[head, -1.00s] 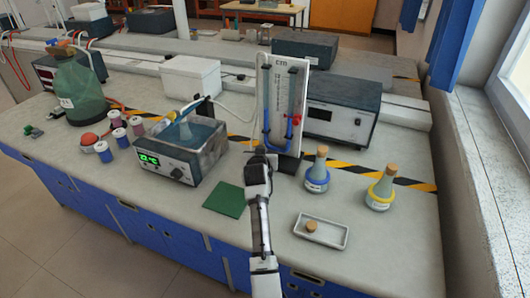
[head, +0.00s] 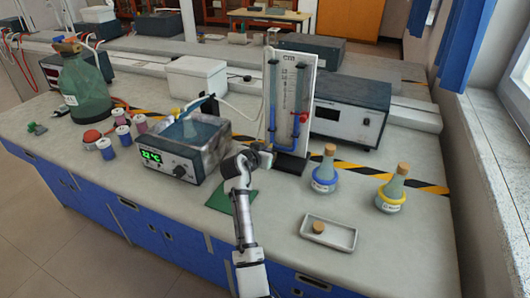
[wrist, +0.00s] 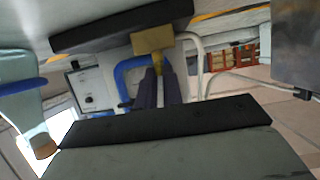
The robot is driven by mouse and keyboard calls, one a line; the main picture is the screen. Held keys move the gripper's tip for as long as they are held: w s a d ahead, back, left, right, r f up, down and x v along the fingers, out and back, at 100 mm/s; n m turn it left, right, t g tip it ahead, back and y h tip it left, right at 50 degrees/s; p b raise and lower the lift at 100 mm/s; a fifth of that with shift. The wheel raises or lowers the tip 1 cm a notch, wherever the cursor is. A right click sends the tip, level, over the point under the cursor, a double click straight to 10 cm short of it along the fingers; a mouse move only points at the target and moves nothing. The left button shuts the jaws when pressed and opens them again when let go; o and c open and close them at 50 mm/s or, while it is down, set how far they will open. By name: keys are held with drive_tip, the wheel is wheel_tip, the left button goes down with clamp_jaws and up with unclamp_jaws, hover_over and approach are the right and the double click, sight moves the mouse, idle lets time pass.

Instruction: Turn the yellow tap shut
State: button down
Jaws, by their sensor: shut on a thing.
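The yellow tap (wrist: 153,43) shows in the wrist view, a yellow block with a narrow stem below a dark slab. My gripper (wrist: 163,75) is shut on the tap's narrow yellow part, with its two dark fingers on either side. In the head view, my gripper (head: 263,153) is at the lower left of the upright U-tube board (head: 291,95). There, the tap is hidden behind my gripper. I cannot tell from these views how far the tap is turned.
A blue-ringed flask (head: 325,170) stands right of the board, and a yellow-ringed flask (head: 392,190) farther right. A white tray (head: 340,238) with a cork lies in front. A bath with a green display (head: 173,163) stands left of my arm, near a green mat (head: 222,201).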

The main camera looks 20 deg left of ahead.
drive_tip(key=c, duration=1.5)
unclamp_jaws()
drive_tip(key=shift+c, duration=0.2)
drive_tip(key=b+v, duration=0.3)
drive_tip(key=v, duration=1)
drive_tip(key=shift+s+r, duration=0.25)
drive_tip(key=shift+s, duration=0.1)
